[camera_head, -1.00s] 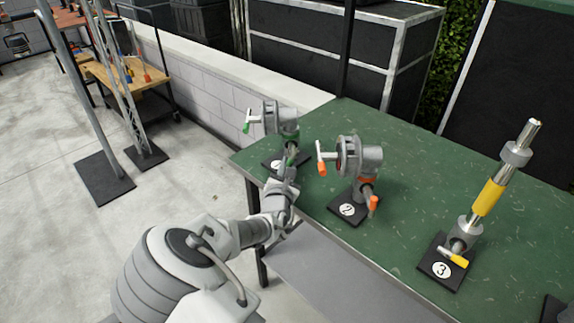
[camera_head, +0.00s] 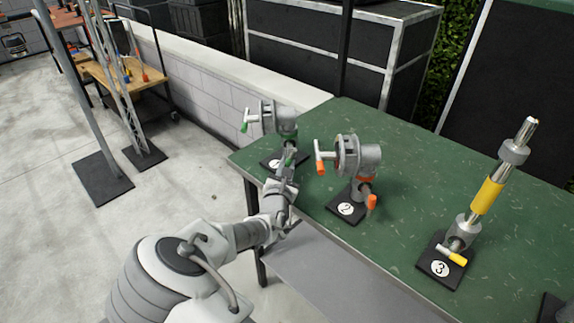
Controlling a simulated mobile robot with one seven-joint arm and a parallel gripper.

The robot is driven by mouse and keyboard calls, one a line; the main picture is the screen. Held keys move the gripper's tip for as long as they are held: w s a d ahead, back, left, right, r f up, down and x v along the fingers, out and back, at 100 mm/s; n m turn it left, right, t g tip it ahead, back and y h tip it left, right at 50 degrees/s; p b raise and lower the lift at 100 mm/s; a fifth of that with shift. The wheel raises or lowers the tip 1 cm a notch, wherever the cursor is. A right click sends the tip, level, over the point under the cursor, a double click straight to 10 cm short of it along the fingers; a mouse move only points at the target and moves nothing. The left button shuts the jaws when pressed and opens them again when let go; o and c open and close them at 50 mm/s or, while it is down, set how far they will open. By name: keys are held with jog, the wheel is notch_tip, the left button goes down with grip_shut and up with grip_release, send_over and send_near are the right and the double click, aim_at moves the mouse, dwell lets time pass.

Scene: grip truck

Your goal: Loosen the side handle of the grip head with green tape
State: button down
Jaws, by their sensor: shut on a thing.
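The grip head with green tape (camera_head: 284,117) stands on a black base plate (camera_head: 268,162) at the table's far left corner. Its T-shaped handle with a green tip (camera_head: 246,120) sticks out to the left. A second green-tipped handle, the side handle (camera_head: 290,156), shows low on the front of the head. My gripper (camera_head: 288,163) is at this lower handle and shut on it. The fingers are small here and partly hide the handle and the post.
A grip head with orange tape (camera_head: 358,157) stands close on the right, on plate 2 (camera_head: 347,207). A yellow-taped post (camera_head: 488,195) stands further right on plate 3. The green table (camera_head: 420,165) is bare between them. A low white wall (camera_head: 215,85) runs behind.

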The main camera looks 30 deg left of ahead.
dwell(0.3)
jog(key=c, duration=0.8)
grip_release()
jog(key=shift+c, duration=0.2)
jog(key=shift+s+d, duration=0.1)
jog(key=shift+s, duration=0.1)
